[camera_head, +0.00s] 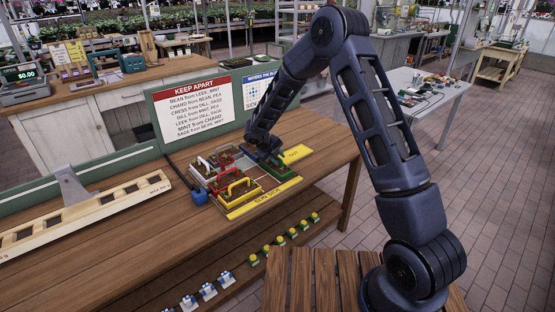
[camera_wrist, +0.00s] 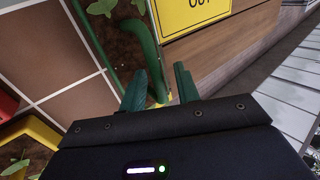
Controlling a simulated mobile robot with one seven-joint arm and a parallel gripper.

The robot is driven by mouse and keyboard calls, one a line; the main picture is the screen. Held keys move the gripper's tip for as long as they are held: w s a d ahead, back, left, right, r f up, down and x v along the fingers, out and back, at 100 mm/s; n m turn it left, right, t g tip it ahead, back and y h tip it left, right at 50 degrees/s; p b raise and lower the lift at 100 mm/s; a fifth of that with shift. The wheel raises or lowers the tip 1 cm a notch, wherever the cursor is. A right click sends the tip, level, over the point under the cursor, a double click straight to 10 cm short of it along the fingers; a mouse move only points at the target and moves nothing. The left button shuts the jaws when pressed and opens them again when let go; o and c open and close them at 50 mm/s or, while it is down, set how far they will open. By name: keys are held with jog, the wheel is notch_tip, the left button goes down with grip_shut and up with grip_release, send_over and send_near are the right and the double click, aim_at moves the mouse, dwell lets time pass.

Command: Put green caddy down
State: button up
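The green caddy (camera_wrist: 142,45), with brown soil and leafy plants, shows at the top of the wrist view. It sits in the back right part of the divided tray (camera_head: 262,206), beside the yellow OUT sign (camera_wrist: 196,8). In the wrist view my gripper's fingers (camera_wrist: 160,86) stand apart on either side of the caddy's green handle. A gap shows between the handle and the right finger.
Other caddies share the tray: a yellow one (camera_head: 238,191), a red one (camera_head: 225,158) and a pale-handled one (camera_head: 203,166). A blue object (camera_head: 199,196) stands at the tray's left. A KEEP APART sign (camera_head: 195,105) stands behind. A wooden rack (camera_head: 85,215) lies left.

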jog(key=v, duration=1.2)
jog(key=s+d+r+m+g, duration=0.1)
jog(key=s+d+r+m, duration=0.3)
jog(key=d+r+m, duration=0.85)
jog(key=s+d+r+m+g, duration=0.1)
jog(key=s+d+r+m, duration=0.55)
jog(key=d, duration=0.85)
jog(key=s+d+r+m+t+y, duration=0.1)
jog(key=s+d+r+m+y, duration=0.1)
jog(key=s+d+m, duration=0.5)
jog(key=s+d+r+m+y, duration=0.2)
jog(key=s+d+m, duration=0.5)
jog(key=s+m, duration=0.6)
jog(key=m, duration=0.6)
jog(key=shift+s+d+r+t+y, duration=0.15)
jog(key=shift+s+r+t+y, duration=0.15)
jog(key=shift+t+y, duration=0.1)
